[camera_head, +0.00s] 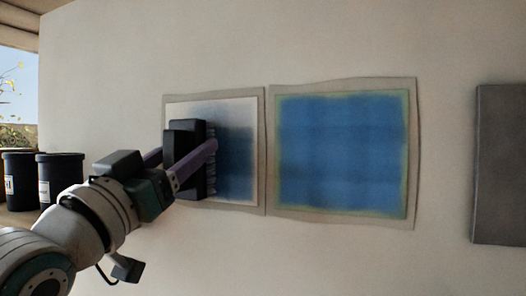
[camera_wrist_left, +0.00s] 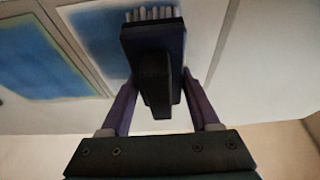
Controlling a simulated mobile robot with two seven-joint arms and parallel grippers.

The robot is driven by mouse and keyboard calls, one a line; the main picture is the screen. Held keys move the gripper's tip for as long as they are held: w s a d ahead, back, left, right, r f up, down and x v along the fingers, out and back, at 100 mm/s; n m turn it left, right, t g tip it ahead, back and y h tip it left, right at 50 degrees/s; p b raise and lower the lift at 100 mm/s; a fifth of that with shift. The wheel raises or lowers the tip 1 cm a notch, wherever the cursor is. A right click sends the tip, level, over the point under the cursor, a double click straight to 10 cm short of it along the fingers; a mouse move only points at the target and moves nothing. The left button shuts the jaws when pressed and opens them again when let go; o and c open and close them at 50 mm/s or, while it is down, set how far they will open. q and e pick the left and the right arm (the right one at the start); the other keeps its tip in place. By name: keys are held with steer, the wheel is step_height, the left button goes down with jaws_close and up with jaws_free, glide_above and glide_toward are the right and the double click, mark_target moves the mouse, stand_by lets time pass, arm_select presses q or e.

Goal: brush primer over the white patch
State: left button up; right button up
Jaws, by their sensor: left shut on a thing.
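The white patch (camera_head: 238,107) is the left of two framed panels on the wall. Blue primer covers much of its middle and right side; its top and right margins look pale. My left gripper (camera_head: 194,160) is shut on a black brush (camera_head: 184,140), and its bristles face the patch, seeming to touch it. In the left wrist view the brush (camera_wrist_left: 153,45) sits between the purple fingers, with pale bristles at its top end. The brush and fingers hide the left part of the patch. My right gripper is not in view.
A second panel (camera_head: 340,155) to the right is blue nearly all over with yellowish-green edges. A dark grey panel (camera_head: 502,165) hangs at the far right. Black buckets (camera_head: 60,178) stand at the left below a window. The wall between is bare.

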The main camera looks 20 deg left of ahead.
mark_target(185, 122)
arm_select(q)
steer(key=shift+a, duration=1.25)
steer(key=shift+a+r+p, duration=0.7)
steer(key=shift+a+r, duration=0.4)
steer(key=shift+a, duration=0.6)
steer(key=shift+d+p, duration=0.6)
steer(key=shift+d, duration=2)
steer(key=shift+s+d+f+p, duration=0.1)
steer(key=shift+d+p, duration=0.05)
steer(key=shift+d, duration=0.85)
steer(key=shift+s+d+p, duration=0.1)
steer(key=shift+d+p, duration=0.05)
steer(key=shift+d, duration=0.85)
steer(key=shift+s+d, duration=0.1)
steer(key=shift+d, duration=2.2)
step_height(185, 122, up, 2)
steer(key=shift+r+p, duration=0.1)
steer(key=shift+p, duration=0.95)
steer(key=shift+a, duration=1.75)
steer(key=shift+w+a, duration=0.15)
steer(key=shift+a, duration=0.9)
steer(key=shift+w+a, duration=0.15)
steer(key=shift+a, duration=2.3)
steer(key=shift+w+a+b, duration=0.15)
steer(key=shift+a+b, duration=0.15)
steer(key=shift+a, duration=0.55)
steer(key=shift+w+a+b, duration=0.1)
steer(key=shift+a+b, duration=0.15)
steer(key=shift+a, duration=0.6)
